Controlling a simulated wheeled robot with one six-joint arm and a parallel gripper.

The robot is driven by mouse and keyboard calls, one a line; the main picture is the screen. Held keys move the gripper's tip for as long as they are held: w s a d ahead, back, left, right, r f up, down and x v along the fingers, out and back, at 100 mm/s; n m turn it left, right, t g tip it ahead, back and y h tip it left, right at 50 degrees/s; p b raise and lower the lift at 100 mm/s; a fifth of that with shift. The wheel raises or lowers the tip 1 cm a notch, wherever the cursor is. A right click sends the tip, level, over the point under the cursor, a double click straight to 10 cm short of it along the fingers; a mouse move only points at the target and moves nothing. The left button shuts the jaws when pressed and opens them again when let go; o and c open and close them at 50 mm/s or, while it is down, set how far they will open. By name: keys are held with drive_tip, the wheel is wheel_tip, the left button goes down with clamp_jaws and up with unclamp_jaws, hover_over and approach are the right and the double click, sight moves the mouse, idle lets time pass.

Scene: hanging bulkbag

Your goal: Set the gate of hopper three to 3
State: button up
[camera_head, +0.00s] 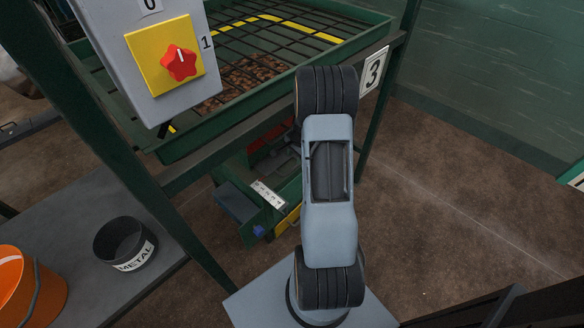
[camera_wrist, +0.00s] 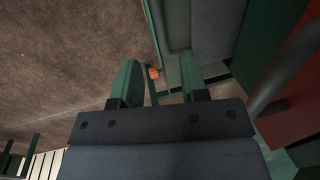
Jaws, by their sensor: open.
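Hopper three is a green tray with a bar grid (camera_head: 250,35), marked by a white "3" sign (camera_head: 374,70). Beneath it is the gate area, with a white marked scale (camera_head: 268,194), a yellow part (camera_head: 288,221) and a small blue part (camera_head: 258,231). The scale reading is too small to tell. My gripper (camera_wrist: 158,84) shows in the wrist view with its two fingers apart and nothing held. A small orange knob (camera_wrist: 153,72) on a thin green bar appears between the fingers; its depth cannot be told. In the head view my arm hides the gripper.
A grey box with a red rotary switch (camera_head: 180,63) on a yellow plate hangs at upper left. A black "METAL" bin (camera_head: 124,243) and an orange bucket (camera_head: 30,285) stand on a grey bench at left. Green frame posts surround the gate. Brown floor (camera_head: 470,190) is clear at right.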

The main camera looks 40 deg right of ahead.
sight(293, 169)
drive_tip(key=f, duration=0.2)
drive_tip(key=w+f+b, duration=0.1)
drive_tip(key=f, duration=0.5)
drive_tip(key=shift+w+a+f+b, duration=0.1)
drive_tip(key=shift+w+f+b, duration=0.1)
drive_tip(key=shift+w+b, duration=0.15)
drive_tip(key=shift+c, duration=0.3)
clamp_jaws()
drive_tip(key=shift+s, duration=0.1)
